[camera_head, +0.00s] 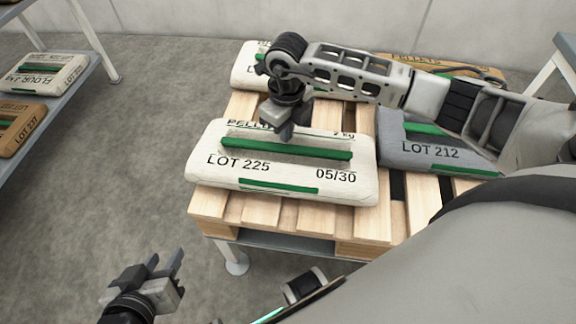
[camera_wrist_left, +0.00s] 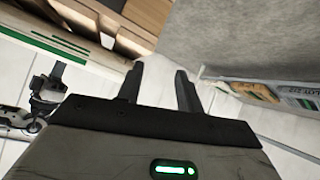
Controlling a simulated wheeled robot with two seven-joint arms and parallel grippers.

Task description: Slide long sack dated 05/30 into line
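The long white sack dated 05/30 (camera_head: 290,178), marked LOT 225 with green bands, lies flat on the front left of the wooden pallet (camera_head: 400,215). Its front edge is near the pallet's front edge, and its left end reaches the pallet's left side. My right gripper (camera_head: 277,132) points down at the sack's far long side, close to or touching it; its fingertips are too hidden to tell their opening. My left gripper (camera_head: 166,262) is open and empty, low over the floor left of the pallet. Its spread fingers show in the left wrist view (camera_wrist_left: 160,75).
A grey LOT 212 sack (camera_head: 430,148) lies right of the dated sack. A white sack (camera_head: 250,68) and a brown pellets sack (camera_head: 440,66) lie at the back. Shelves at left hold a flour sack (camera_head: 45,73) and a brown sack (camera_head: 18,125). Floor between is clear.

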